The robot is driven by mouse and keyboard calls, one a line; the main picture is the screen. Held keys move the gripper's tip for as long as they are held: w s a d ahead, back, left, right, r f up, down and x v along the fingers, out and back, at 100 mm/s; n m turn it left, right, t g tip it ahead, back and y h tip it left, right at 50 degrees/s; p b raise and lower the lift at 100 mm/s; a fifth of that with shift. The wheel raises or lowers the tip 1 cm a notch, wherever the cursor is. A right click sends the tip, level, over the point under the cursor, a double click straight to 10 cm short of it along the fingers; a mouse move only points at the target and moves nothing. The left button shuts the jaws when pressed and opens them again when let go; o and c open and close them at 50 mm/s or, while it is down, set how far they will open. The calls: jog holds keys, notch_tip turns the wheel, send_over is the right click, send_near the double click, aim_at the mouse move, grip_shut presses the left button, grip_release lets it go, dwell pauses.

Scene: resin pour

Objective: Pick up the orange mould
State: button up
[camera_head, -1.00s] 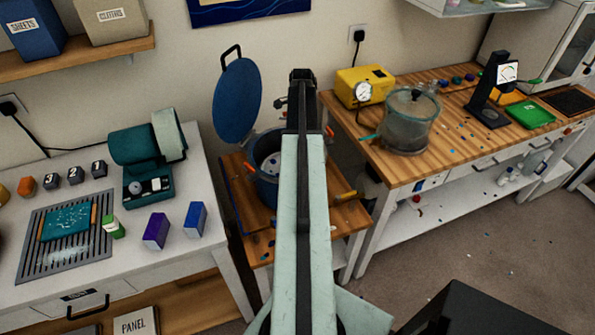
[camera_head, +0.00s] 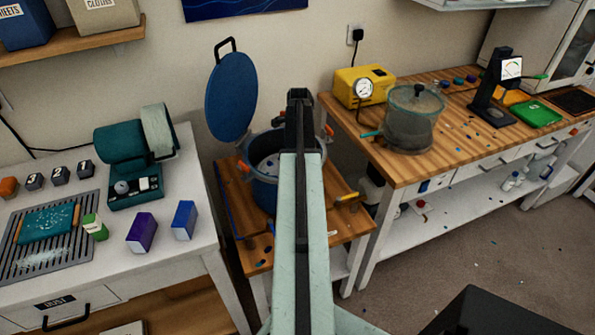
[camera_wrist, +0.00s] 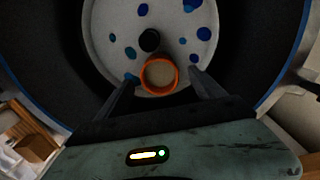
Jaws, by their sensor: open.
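The orange mould (camera_wrist: 160,75) is a small round ring with a beige centre. In the wrist view it sits on a white, blue-spotted plate (camera_wrist: 112,60) inside a dark, round pot, just below a black knob (camera_wrist: 149,40). My gripper (camera_wrist: 161,78) is open, with one finger on each side of the mould; I cannot tell how high the tips are above the plate. In the head view my gripper (camera_head: 299,98) is over the blue pot (camera_head: 264,196), and my arm hides much of the pot's inside and the mould.
The pot's blue lid (camera_head: 231,98) stands raised at the back left. The pot stands on a small wooden stand (camera_head: 345,215) between the white bench (camera_head: 190,262) and the wooden bench (camera_head: 400,172).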

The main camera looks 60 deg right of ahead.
notch_tip(320, 180, down, 4)
jog(key=b, duration=0.2)
jog(key=shift+w+b, duration=0.1)
jog(key=shift+b, duration=0.25)
jog(key=shift+r, duration=0.15)
jog(key=c, duration=1.5)
jog(key=shift+r, duration=0.1)
